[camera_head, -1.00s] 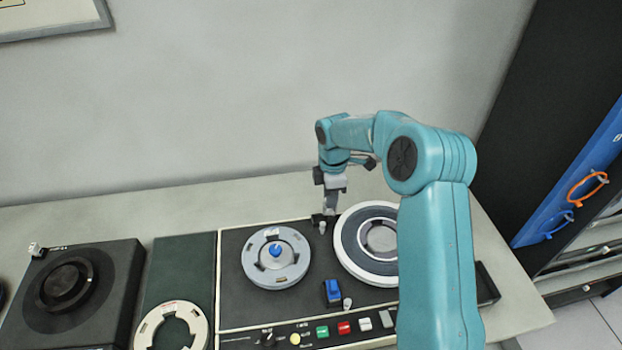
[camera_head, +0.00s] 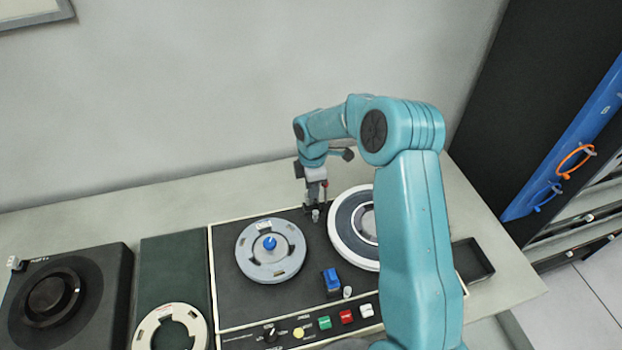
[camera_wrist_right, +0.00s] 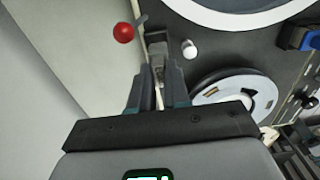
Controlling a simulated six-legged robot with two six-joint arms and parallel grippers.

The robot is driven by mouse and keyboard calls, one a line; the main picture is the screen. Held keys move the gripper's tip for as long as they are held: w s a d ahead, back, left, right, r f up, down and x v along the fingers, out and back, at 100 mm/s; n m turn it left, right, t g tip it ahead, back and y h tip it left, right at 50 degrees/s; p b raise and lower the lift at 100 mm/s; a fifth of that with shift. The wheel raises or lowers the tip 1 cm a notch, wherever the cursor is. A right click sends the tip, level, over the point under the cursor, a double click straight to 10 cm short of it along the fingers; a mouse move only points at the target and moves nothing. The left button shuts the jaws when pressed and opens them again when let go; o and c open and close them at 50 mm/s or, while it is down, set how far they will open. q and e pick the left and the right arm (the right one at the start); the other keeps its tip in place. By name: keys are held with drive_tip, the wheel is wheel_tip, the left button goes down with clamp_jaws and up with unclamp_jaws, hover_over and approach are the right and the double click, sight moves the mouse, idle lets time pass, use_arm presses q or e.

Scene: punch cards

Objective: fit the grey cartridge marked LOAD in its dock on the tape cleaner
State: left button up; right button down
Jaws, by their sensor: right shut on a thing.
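The tape cleaner (camera_head: 225,303) is a dark deck with a light edge. My right gripper (camera_head: 314,203) points down at the deck's back edge, behind a small pale post (camera_head: 316,216). In the right wrist view, its fingers (camera_wrist_right: 157,82) are shut on a small grey piece (camera_wrist_right: 157,48), which appears to be the grey cartridge. No LOAD mark is legible. The fingers hide part of the piece, and I cannot tell whether it is seated in a dock. A red ball (camera_wrist_right: 123,32) is close beside it. My left gripper is not in view.
A grey reel (camera_head: 269,266) and a white-rimmed reel (camera_head: 338,243) lie on the deck. A blue block (camera_head: 331,281) and coloured buttons (camera_head: 346,316) are at the front. The wall is close behind. Bare table (camera_head: 482,212) lies to the right.

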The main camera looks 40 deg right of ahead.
drive_tip(key=shift+d+f, duration=0.3)
drive_tip(key=shift+f, duration=0.05)
drive_tip(key=shift+a+r, duration=0.15)
drive_tip(key=shift+a, duration=0.2)
drive_tip(key=shift+w+d, duration=0.2)
drive_tip(key=shift+d, duration=0.2)
drive_tip(key=shift+a, duration=0.15)
drive_tip(key=shift+s, duration=0.1)
drive_tip(key=shift+a+b, duration=0.15)
drive_tip(key=shift+b, duration=0.25)
